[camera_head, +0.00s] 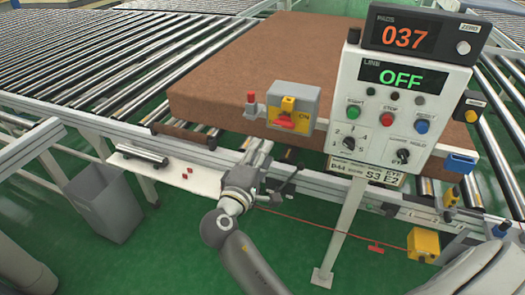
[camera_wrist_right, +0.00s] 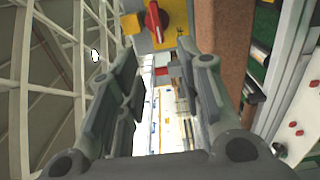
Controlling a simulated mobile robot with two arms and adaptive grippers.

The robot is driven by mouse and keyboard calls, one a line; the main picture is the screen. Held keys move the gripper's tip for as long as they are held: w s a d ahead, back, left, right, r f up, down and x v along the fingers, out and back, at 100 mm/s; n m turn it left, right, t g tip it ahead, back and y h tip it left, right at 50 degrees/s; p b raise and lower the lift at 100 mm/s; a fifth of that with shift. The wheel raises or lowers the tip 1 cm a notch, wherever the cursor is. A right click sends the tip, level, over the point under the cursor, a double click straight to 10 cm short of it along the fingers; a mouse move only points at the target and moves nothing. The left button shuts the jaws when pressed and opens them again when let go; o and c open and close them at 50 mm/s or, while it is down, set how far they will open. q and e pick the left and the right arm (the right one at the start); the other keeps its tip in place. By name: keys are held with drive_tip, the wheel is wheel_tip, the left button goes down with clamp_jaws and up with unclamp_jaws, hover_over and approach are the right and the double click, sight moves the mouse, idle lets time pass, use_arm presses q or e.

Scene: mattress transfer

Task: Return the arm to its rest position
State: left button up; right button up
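My right gripper (camera_head: 268,160) is in the middle of the head view, just below and in front of a grey switch box (camera_head: 309,101) with a red knob (camera_head: 284,122) on a yellow plate. In the right wrist view its two fingers (camera_wrist_right: 158,75) stand apart with nothing between them. The red knob (camera_wrist_right: 155,22) shows there beyond the fingertips, apart from them. My left gripper is not in view.
A brown mattress (camera_head: 265,55) lies on the roller conveyor (camera_head: 150,50) behind the switch box. A control panel (camera_head: 385,105) on a post stands right of my gripper, with its line display reading OFF. A grey bin (camera_head: 103,203) stands at left. Green floor lies below.

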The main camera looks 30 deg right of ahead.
idle(0.3)
drive_tip(key=w+a+f+n+y, duration=0.1)
drive_tip(key=a+f+n+y, duration=0.15)
drive_tip(key=f, duration=0.75)
drive_tip(key=w+a+f+n+y, duration=0.1)
drive_tip(key=a+f+y, duration=0.15)
drive_tip(key=f, duration=0.85)
drive_tip(key=s+a+f+g+y+b, duration=0.1)
drive_tip(key=s+f+g+y, duration=0.3)
drive_tip(key=f, duration=0.7)
drive_tip(key=s+a+f+y+b, duration=0.1)
drive_tip(key=s+f, duration=0.5)
drive_tip(key=f, duration=0.6)
drive_tip(key=s+f+m+g+y, duration=0.3)
drive_tip(key=s+f+m+g, duration=0.1)
drive_tip(key=s+f, duration=1.4)
drive_tip(key=s+d+f+m+g, duration=0.1)
drive_tip(key=s+d+f+m, duration=0.1)
drive_tip(key=s, duration=0.7)
drive_tip(key=s+d+f+m+g+b, duration=0.1)
drive_tip(key=s+f+m, duration=0.1)
drive_tip(key=s, duration=0.8)
drive_tip(key=shift+s+d+m+g+y, duration=0.3)
drive_tip(key=shift+d+m+y, duration=0.1)
drive_tip(key=shift+m, duration=0.25)
